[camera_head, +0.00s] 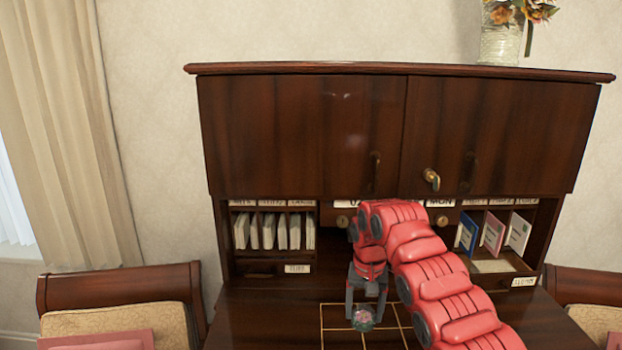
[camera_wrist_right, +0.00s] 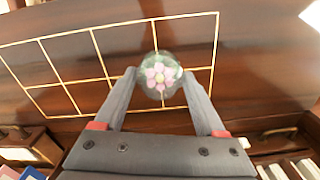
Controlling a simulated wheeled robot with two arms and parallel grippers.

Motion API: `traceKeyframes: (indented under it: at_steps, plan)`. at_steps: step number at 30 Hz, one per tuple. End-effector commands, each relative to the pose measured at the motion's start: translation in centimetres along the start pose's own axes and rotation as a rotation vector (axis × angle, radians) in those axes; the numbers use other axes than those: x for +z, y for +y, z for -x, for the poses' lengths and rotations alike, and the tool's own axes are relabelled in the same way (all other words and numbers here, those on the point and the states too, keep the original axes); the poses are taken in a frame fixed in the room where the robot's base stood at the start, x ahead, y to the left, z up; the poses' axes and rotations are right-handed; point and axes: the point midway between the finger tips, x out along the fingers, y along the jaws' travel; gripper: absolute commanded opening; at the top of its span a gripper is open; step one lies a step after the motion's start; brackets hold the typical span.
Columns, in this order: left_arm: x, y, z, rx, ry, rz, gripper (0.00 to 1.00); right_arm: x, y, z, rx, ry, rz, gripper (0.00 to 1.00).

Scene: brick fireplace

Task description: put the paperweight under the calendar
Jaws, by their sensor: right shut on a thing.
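The paperweight, a clear glass dome with a pink flower inside (camera_head: 363,319), is between the fingers of my right gripper (camera_head: 365,311). The right wrist view shows the paperweight (camera_wrist_right: 160,79) with a fingertip of my right gripper (camera_wrist_right: 160,74) at each side, shut on it. It is over the gold-lined grid on the desk top; I cannot tell whether it touches the wood. The calendar seems to be the white plates, one reading MON (camera_head: 440,203), under the hutch doors. My right arm hides its middle. My left gripper is not in view.
The gold grid (camera_head: 322,328) is flat on the dark desk. Card slots (camera_head: 272,230) stand at the left, and blue and pink cards (camera_head: 491,232) at the right. Below the right slots an open drawer (camera_head: 500,265) juts out. Chairs flank the desk.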

Motion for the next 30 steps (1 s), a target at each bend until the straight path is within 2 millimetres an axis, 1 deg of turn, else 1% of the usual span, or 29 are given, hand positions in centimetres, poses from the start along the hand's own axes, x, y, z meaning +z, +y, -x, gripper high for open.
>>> traceKeyframes:
  at_steps: [1, 3, 6, 9, 12, 26, 27, 30]
  plan:
    - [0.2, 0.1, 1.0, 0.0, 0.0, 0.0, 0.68, 0.0, 1.5, -1.1, 0.002, -0.001, 0.034, 0.0]
    - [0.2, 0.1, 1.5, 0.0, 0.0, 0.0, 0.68, 0.2, 2.7, -1.8, 0.002, -0.005, 0.092, 0.0]
    - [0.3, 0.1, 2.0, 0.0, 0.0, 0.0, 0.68, 0.6, 4.1, -2.5, 0.003, -0.01, 0.152, 0.0]
    - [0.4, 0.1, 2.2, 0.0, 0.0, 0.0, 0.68, 0.8, 4.8, -2.8, 0.002, -0.014, 0.188, 0.0]
    - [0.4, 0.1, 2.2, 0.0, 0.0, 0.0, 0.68, 0.8, 5.0, -2.8, 0.004, -0.014, 0.205, 0.0]
    - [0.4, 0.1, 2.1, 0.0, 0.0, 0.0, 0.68, 0.9, 4.9, -2.9, -0.001, -0.016, 0.205, 0.0]
    - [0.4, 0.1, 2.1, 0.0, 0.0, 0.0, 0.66, 0.9, 4.9, -2.9, -0.002, -0.017, 0.206, 0.0]
    - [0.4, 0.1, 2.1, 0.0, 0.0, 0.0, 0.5, 0.8, 5.0, -2.9, 0.0, -0.014, 0.204, 0.0]
